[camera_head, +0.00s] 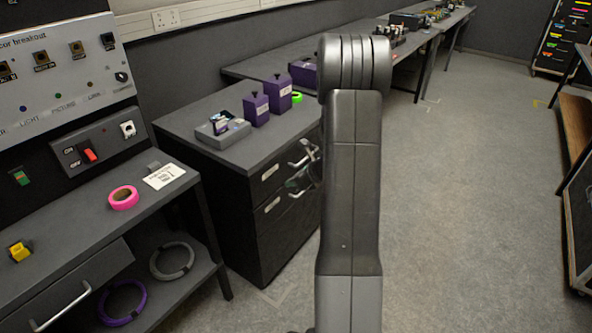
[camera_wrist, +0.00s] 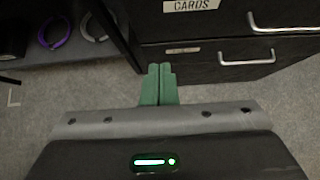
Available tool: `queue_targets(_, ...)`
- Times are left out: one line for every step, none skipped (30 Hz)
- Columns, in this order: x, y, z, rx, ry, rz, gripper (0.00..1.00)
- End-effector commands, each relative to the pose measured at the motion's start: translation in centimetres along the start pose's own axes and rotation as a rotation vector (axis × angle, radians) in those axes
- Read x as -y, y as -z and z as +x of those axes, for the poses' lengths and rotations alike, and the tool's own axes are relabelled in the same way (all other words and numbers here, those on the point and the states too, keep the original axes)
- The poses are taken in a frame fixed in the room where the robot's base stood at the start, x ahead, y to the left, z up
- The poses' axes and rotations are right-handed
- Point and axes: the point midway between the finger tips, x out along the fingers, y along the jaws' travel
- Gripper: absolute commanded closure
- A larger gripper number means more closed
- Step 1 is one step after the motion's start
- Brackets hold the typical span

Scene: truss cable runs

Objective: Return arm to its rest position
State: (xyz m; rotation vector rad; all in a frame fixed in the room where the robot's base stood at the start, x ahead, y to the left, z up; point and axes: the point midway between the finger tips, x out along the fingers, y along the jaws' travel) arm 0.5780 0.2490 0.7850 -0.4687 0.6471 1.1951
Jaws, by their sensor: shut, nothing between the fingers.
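My arm rises in the middle of the head view, a tall dark grey link with a rounded joint at its top. In the head view most of my gripper is hidden behind the arm link. In the wrist view my gripper (camera_wrist: 158,84) shows two green fingers pressed together, shut with nothing between them. The fingers point toward a black drawer cabinet (camera_wrist: 205,62) and stand over the grey floor (camera_wrist: 80,88). I cannot tell how far they are from the cabinet front.
The drawer cabinet (camera_head: 262,215) stands left of my arm, with purple boxes (camera_head: 256,109) on top. A bench with pink tape (camera_head: 123,198) is at the left; cable coils (camera_head: 172,261) lie on its lower shelf.

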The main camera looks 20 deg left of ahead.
Motion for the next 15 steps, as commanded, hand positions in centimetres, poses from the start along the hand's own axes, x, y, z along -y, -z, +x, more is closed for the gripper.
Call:
queue_targets(0.0, 0.0, -0.1, 0.0, 0.0, 0.0, 1.0)
queue_targets(0.0, 0.0, -0.2, 0.0, 0.0, 0.0, 1.0)
queue_targets(0.0, 0.0, -0.2, 0.0, -0.001, 0.0, 1.0)
queue_targets(0.0, 0.0, -0.2, 0.0, -0.001, 0.0, 1.0)
queue_targets(0.0, 0.0, -0.2, 0.0, -0.001, 0.0, 1.0)
queue_targets(0.0, 0.0, -0.2, 0.0, -0.001, 0.0, 1.0)
queue_targets(0.0, 0.0, -0.2, 0.0, -0.001, 0.0, 1.0)
queue_targets(0.0, 0.0, -0.2, 0.0, -0.001, 0.0, 1.0)
queue_targets(0.0, 0.0, -0.2, 0.0, -0.001, 0.0, 1.0)
queue_targets(0.0, 0.0, -0.1, 0.0, -0.001, 0.0, 1.0)
queue_targets(0.0, 0.0, -0.1, 0.0, -0.001, 0.0, 1.0)
queue_targets(0.0, 0.0, 0.1, 0.0, -0.001, 0.0, 1.0)
queue_targets(0.0, 0.0, 0.3, -0.001, -0.001, 0.0, 1.0)
queue_targets(0.0, 0.0, 0.6, -0.001, -0.001, 0.0, 1.0)
queue_targets(0.0, 0.0, 1.0, 0.0, -0.001, 0.0, 1.0)
